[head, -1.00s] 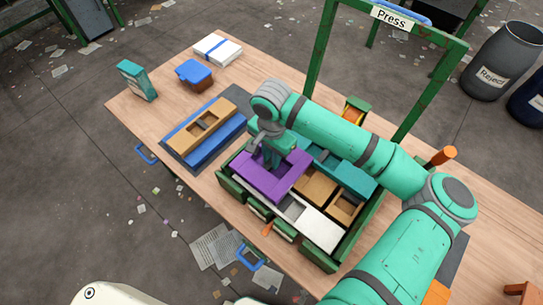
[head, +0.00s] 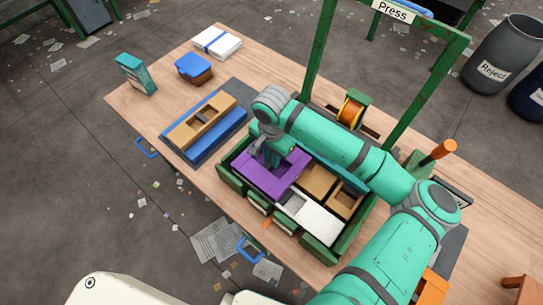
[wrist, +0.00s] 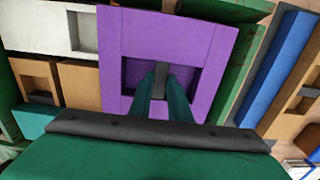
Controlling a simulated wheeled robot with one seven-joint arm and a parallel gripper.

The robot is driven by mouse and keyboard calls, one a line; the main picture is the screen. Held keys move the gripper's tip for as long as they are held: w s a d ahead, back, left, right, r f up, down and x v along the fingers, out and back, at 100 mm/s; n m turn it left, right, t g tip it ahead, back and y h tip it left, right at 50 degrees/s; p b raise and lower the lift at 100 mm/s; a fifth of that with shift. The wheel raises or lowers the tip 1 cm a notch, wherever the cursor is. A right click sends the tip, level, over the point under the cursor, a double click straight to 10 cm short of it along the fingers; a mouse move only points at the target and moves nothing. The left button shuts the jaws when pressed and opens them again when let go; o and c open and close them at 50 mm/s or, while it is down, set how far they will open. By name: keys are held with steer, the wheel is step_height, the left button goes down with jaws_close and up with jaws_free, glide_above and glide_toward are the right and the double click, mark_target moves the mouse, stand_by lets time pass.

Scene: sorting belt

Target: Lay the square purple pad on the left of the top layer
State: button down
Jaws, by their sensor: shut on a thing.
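The square purple pad (head: 288,178) has a square recess in its middle. It is at the left end of the green crate (head: 338,258), level or nearly so, low over the contents or resting on them; I cannot tell which. My gripper (head: 270,158) points down into the pad's recess and is shut on the pad. In the wrist view, the gripper fingers (wrist: 163,85) reach into the recess of the purple pad (wrist: 125,28). Beside it in the crate lie white (head: 318,222) and tan (head: 316,180) pieces. What is under the pad is hidden.
A tan piece lies on a blue one (head: 205,143) on a dark mat left of the crate. A blue-lidded box (head: 194,68), a teal box (head: 136,74) and a white stack (head: 217,43) stand behind. The green press frame (head: 318,55) rises behind the crate.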

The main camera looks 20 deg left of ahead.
steer(key=shift+f, duration=0.15)
steer(key=c, duration=1.6)
jaws_free()
steer(key=shift+f, duration=0.1)
steer(key=shift+o, duration=0.2)
step_height(320, 180, up, 11)
steer(key=shift+f, duration=0.1)
